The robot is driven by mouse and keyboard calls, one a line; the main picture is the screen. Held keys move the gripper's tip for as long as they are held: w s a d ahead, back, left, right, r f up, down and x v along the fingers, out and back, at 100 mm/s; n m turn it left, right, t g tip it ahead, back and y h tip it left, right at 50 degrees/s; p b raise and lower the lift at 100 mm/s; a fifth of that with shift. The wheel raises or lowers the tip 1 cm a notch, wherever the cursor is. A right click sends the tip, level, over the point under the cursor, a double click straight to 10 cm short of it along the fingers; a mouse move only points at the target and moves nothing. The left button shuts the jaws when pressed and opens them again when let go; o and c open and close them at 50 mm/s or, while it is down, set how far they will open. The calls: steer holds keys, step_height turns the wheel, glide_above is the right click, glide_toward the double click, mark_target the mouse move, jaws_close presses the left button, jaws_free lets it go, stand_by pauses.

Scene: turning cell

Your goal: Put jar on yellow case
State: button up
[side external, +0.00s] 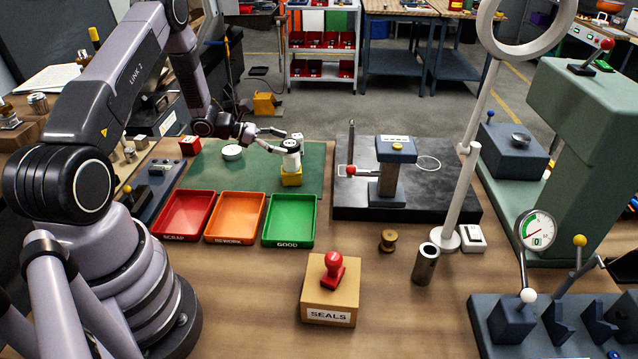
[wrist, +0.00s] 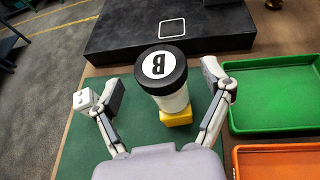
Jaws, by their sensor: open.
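The jar is white with a black lid marked B; it (side external: 291,160) stands upright on top of the small yellow case (side external: 292,180) on the green mat in the side view. In the wrist view the jar (wrist: 172,101) shows from above, with the yellow case (wrist: 178,118) partly hidden beneath it. My gripper (side external: 283,141) is open, with one finger on each side of the jar near its upper part. In the wrist view my gripper (wrist: 162,86) shows a clear gap between the left finger and the jar and a smaller gap on the right.
Red (side external: 184,215), orange (side external: 235,217) and green (side external: 290,219) trays stand in front of the green mat (side external: 215,180). A dark plate (side external: 440,203) with a press-like fixture lies to the right. A white round container (side external: 232,152) sits on the mat behind.

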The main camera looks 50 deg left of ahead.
steer(key=v, duration=0.9)
steer(key=s+d+r+m+g, duration=0.4)
steer(key=d+r+m, duration=0.4)
steer(key=d+r, duration=0.2)
steer(key=s+d+r+m+g, duration=0.4)
steer(key=d+r+m, duration=0.4)
steer(key=d+r, duration=0.2)
steer(key=s+d+r+m+t+y, duration=0.1)
steer(key=s+r+m+y, duration=0.2)
steer(key=s+m, duration=0.3)
steer(key=s+d+r+m+t+y, duration=0.1)
steer(key=s+r+m+y, duration=0.2)
steer(key=s+m, duration=0.3)
steer(key=s+y, duration=0.1)
steer(key=s, duration=0.2)
steer(key=shift+s+d+r+m+t+y, duration=0.2)
steer(key=shift+d+r+m+t+y, duration=0.15)
steer(key=shift+m+t+y, duration=0.05)
